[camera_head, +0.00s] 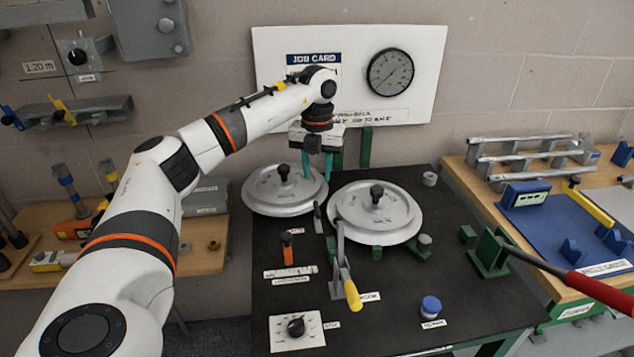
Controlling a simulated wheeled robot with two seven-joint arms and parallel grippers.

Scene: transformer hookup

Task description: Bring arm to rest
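My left arm reaches in from the lower left and bends down over the back of the black-topped bench (281,333). My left gripper (317,168) points downward with its two teal fingers apart and nothing visible between them. It shows above or behind the gap between two round grey lids; whether it touches the left one I cannot tell. The left lid (262,197) and the right lid (393,222) each have a black knob on top. My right gripper is not in view.
A yellow-handled lever (351,293) stands before the right lid. A blue-capped jar (430,307) and a dial plate (312,339) sit nearer the front. A gauge board (345,45) is behind. A red-handled lever (603,291) crosses the right bench.

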